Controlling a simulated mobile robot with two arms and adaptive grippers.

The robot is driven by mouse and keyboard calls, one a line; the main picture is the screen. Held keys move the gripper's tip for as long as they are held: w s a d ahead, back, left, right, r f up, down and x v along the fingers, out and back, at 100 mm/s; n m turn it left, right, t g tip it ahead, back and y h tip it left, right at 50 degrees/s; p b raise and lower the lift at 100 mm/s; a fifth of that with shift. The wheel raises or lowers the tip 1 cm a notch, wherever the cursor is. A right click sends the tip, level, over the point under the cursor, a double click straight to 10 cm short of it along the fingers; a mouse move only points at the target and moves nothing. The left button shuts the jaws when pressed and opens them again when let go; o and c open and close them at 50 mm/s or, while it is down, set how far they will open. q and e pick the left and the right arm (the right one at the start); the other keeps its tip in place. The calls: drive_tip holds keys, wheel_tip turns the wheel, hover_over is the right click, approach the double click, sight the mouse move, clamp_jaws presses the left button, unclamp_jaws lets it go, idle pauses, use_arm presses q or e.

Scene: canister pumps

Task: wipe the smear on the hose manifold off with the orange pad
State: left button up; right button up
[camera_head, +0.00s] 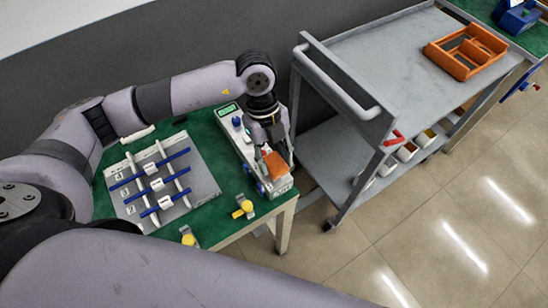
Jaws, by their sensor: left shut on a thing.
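My left gripper (275,158) points down over the right end of the green table and is shut on the orange pad (275,168). The pad is at the near end of a long white unit (279,187) with a green display and blue knobs. I cannot tell whether the pad touches it. A grey board (205,188) to the left carries blue hoses in white clips, with number labels. I cannot tell for certain which of these is the hose manifold. No smear can be made out; the gripper and pad hide part of the white unit. My right gripper is out of view.
Yellow-knobbed fittings (244,208) sit at the table's front edge. A grey cart (375,60) with a raised handle stands close on the right, with an orange tray (466,50) on top and small containers below. Open floor (440,210) lies at the lower right.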

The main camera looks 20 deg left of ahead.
use_arm(q)
wheel_tip(320, 180, up, 6)
drive_tip(key=p, duration=0.4)
